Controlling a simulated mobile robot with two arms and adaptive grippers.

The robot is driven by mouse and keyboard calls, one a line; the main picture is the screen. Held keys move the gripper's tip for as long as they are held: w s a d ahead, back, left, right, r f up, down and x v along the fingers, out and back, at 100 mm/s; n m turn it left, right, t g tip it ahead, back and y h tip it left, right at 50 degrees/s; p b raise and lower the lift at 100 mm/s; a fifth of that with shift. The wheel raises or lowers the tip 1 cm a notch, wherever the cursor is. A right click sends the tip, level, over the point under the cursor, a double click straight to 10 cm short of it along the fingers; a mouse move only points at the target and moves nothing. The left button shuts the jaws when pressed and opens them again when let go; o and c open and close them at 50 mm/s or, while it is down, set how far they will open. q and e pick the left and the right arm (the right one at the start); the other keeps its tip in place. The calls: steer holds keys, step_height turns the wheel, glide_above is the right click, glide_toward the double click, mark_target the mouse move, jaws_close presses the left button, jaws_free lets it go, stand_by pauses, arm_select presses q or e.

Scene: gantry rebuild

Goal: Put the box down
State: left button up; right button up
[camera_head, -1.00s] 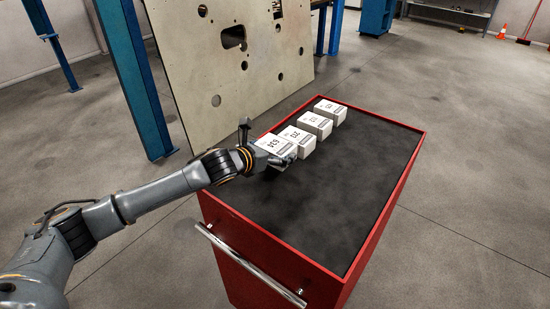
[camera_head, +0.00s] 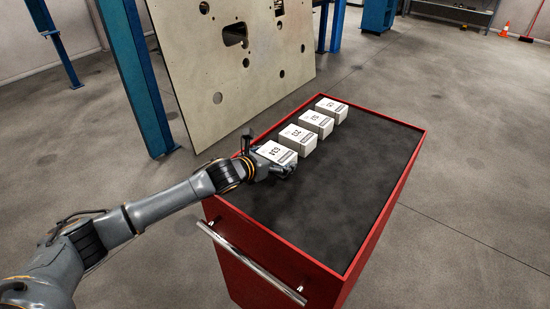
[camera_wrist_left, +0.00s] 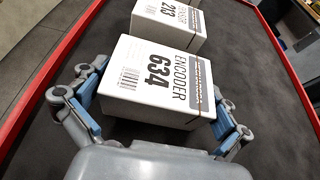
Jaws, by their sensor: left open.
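The white box labelled encoder 634 (camera_wrist_left: 158,80) stands on the dark top of the red cart (camera_head: 330,220), at the near end of a row of boxes. It also shows in the head view (camera_head: 277,153). My left gripper (camera_wrist_left: 160,105) is open, with one finger on each side of this box. A narrow gap shows beside the fingers in the left wrist view, though contact lower down is hard to tell. The underside of the box is hidden. My right gripper is not in view.
A box labelled 213 (camera_wrist_left: 172,22) stands just beyond the encoder box. Further boxes (camera_head: 316,123) (camera_head: 331,109) continue the row. The right part of the cart top is clear. A large pale panel (camera_head: 235,65) and a blue post (camera_head: 138,80) stand behind.

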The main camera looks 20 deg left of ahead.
arm_select(q)
steer(key=shift+r, duration=0.15)
steer(key=b+v, duration=0.1)
steer(key=v, duration=0.9)
steer(key=shift+s+a+r, duration=0.1)
steer(key=shift+s+a, duration=0.1)
steer(key=shift+s, duration=0.1)
steer(key=shift+s+a+r, duration=0.15)
steer(key=shift+s+r, duration=0.2)
steer(key=shift+s, duration=0.25)
